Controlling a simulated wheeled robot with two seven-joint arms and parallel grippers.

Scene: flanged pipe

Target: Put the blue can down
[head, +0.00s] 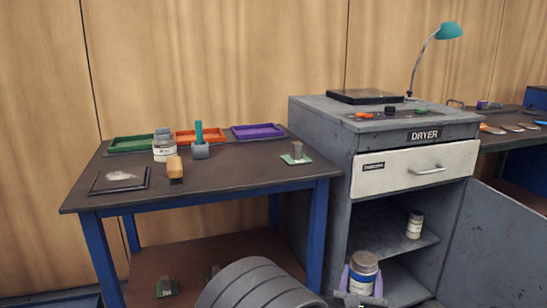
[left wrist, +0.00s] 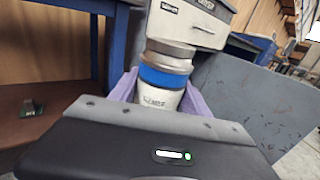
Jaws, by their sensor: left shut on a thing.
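The blue can (head: 363,268) is a pale can with a blue band, a white label and a grey-brown lid. It stands about upright at the bottom right of the head view, in front of the open dryer cabinet. My left gripper (head: 362,281) is shut on it, with its purple fingers on either side. The left wrist view shows the blue can (left wrist: 164,76) between the purple fingers of my left gripper (left wrist: 160,93). The can's underside is hidden, and I cannot tell whether it touches anything. My right gripper is out of view.
The dryer (head: 312,125) has an open lower door (head: 500,240) and a second small can (head: 414,224) on its inner shelf. The blue-legged table (head: 250,174) at left holds trays, a white jar (head: 163,150) and small tools. Its front right has bare room.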

